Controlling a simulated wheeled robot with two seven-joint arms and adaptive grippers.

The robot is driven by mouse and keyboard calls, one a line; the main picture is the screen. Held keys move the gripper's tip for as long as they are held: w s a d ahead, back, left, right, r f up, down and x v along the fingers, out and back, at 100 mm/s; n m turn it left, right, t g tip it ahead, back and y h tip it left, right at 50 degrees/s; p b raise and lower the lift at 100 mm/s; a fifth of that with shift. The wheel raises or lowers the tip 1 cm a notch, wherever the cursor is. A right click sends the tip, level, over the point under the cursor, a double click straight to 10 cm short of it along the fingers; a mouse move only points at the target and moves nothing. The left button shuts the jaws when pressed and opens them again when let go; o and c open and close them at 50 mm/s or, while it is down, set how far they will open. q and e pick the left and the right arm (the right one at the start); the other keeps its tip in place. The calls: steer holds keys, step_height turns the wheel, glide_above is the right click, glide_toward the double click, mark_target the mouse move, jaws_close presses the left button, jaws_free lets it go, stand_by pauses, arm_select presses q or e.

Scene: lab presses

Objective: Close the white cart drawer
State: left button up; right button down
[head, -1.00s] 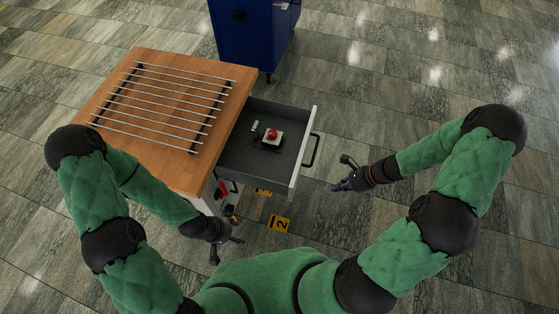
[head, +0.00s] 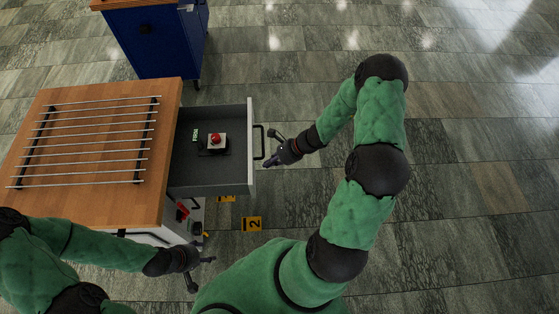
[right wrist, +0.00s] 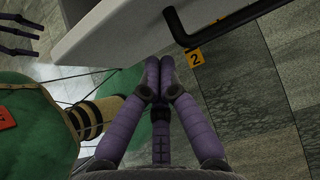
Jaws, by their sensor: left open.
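The white cart drawer (head: 251,118) is pulled out to the right of the wood-topped cart. Its front panel has a black bar handle (head: 260,142) on the outside. My right gripper (head: 268,162) is just right of the drawer front, near the lower end of the handle. In the right wrist view its purple fingers (right wrist: 160,66) are together with nothing between them, beside the white front panel (right wrist: 115,28) and black handle (right wrist: 230,24). I cannot tell whether they touch the panel. My left gripper (head: 203,275) is open and empty below the drawer, near the cart's front.
A red button on a small box (head: 216,141) and a green-marked item (head: 196,135) lie in the drawer. A metal rack (head: 90,142) sits on the wooden top (head: 165,110). A blue cabinet (head: 158,42) stands behind. Floor to the right is clear.

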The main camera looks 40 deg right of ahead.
steer(key=shift+w+a+r, duration=0.1)
steer(key=shift+w+a, duration=0.25)
steer(key=shift+a, duration=0.2)
steer(key=shift+w+a, duration=0.35)
steer(key=shift+a, duration=0.2)
steer(key=shift+a, duration=0.1)
steer(key=w+a+b, duration=0.1)
steer(key=w+a, duration=0.1)
steer(key=a, duration=0.2)
steer(key=w+a+b, duration=0.1)
steer(key=w+a, duration=0.2)
steer(key=a, duration=0.2)
steer(key=w+a+b, duration=0.2)
steer(key=w+a, duration=0.1)
steer(key=a, duration=0.2)
steer(key=shift+w, duration=0.2)
steer(key=w+a, duration=0.2)
steer(key=a, duration=0.2)
steer(key=w+a, duration=0.3)
steer(key=a, duration=0.1)
steer(key=w+a, duration=0.2)
steer(key=a, duration=0.2)
steer(key=shift+w, duration=0.25)
steer(key=shift+w+a, duration=0.35)
steer(key=shift+a, duration=0.1)
steer(key=shift+w+a, duration=0.1)
steer(key=shift+r, duration=0.1)
